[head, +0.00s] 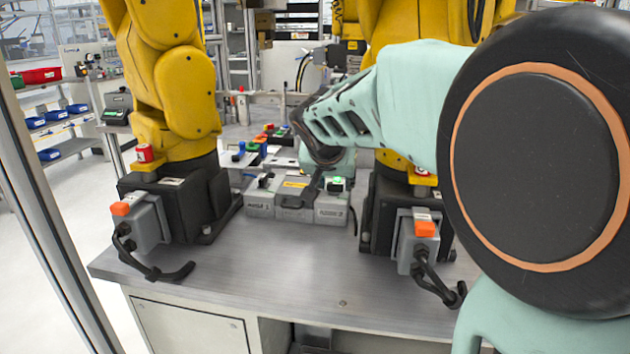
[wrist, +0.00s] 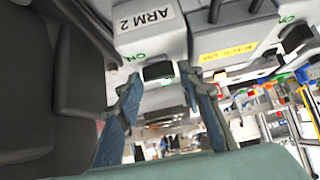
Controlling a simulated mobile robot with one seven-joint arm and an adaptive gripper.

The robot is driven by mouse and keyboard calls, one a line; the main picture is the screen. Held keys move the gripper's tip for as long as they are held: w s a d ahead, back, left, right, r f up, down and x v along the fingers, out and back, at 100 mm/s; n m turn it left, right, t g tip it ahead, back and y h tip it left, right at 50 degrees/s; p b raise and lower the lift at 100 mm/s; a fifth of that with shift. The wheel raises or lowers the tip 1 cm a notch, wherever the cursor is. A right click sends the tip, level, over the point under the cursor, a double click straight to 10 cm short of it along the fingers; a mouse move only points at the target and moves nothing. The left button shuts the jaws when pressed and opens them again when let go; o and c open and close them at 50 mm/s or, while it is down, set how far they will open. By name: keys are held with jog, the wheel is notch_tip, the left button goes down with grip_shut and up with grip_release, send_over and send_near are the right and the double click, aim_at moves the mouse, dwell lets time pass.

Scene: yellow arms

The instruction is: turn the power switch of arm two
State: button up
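The arm two control box (wrist: 150,38) is light grey with an "ARM 2" label and shows at the top of the wrist view. Its black power switch (wrist: 158,71) has green "ON" marks and appears between my fingertips. My gripper (wrist: 160,84) is open, with one blue-grey finger to each side of the switch in that view. I cannot tell whether a finger touches it. In the head view my gripper (head: 314,182) is over the grey boxes, partly hidden by my own wrist. A green-lit switch (head: 336,184) shows on the right-hand box (head: 332,207).
A second grey box (head: 262,200) stands to the left, with another switch in the wrist view (wrist: 296,37). Yellow arms stand on black bases at left (head: 170,205) and right (head: 380,205).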

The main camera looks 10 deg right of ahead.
jog(key=shift+c, duration=0.2)
jog(key=c, duration=0.8)
jog(key=shift+c, duration=0.2)
jog(key=shift+r+p, duration=0.1)
jog(key=shift+p, duration=0.5)
jog(key=shift+s+d+r+n+y+p, duration=0.1)
jog(key=shift+n+y+p, duration=0.3)
jog(key=shift+n+p, duration=0.1)
jog(key=shift+n+y+p, duration=0.4)
jog(key=shift+p, duration=0.75)
jog(key=shift+n+p, duration=0.4)
jog(key=shift+p, duration=0.65)
jog(key=f+n+y+p, duration=0.1)
jog(key=n+y+p, duration=0.1)
jog(key=p, duration=0.6)
jog(key=shift+r, duration=0.1)
